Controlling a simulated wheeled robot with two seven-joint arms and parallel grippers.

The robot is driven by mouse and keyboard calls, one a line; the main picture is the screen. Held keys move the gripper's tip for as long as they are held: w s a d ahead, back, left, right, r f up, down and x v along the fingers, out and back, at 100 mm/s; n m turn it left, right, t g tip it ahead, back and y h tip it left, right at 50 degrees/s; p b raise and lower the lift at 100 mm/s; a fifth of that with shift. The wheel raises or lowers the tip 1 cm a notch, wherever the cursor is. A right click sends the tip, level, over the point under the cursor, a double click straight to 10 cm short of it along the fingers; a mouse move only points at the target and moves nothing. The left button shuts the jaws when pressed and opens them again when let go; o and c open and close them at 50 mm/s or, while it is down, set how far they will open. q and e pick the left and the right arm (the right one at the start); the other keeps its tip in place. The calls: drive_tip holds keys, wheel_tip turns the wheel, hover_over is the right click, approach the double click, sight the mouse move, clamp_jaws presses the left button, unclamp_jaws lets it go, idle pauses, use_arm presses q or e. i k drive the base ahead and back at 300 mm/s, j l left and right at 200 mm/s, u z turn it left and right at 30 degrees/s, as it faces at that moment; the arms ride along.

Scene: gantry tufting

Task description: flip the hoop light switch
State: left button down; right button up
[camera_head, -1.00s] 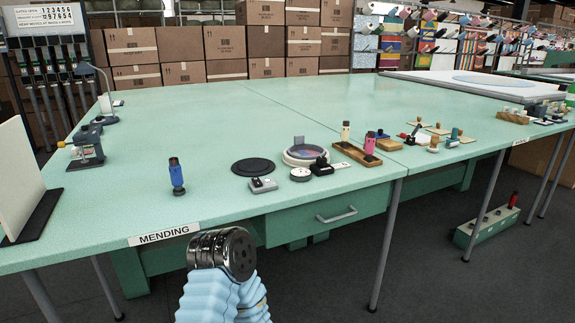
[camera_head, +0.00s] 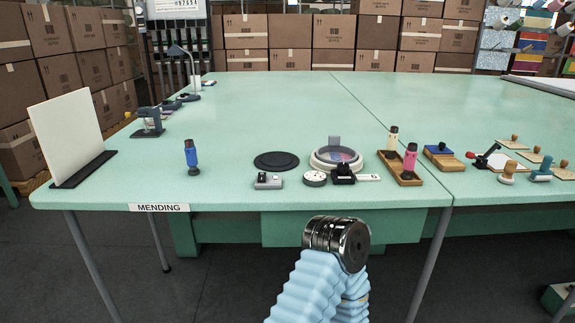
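A round hoop (camera_head: 322,165) with a pale rim and a purplish inside lies near the front edge of the green table, with an upright grey piece at its back. In front of it are a grey box (camera_head: 268,181) with small parts on top, a round white-topped dial (camera_head: 315,179) and a black device (camera_head: 343,175) with a pale strip at its right. I cannot tell which of these is the hoop light switch, or its state. A blue-sleeved arm part of mine with a black end is low in the picture, short of the table. Neither gripper's fingers show.
A flat black disc (camera_head: 276,161) and a blue bottle (camera_head: 191,157) stand left of the hoop. A wooden tray (camera_head: 398,173) with bottles is to its right. A white board (camera_head: 66,127) stands at the left. The table's middle and back are largely clear.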

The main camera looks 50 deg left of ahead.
sight(261, 176)
drive_tip(key=u, duration=0.75)
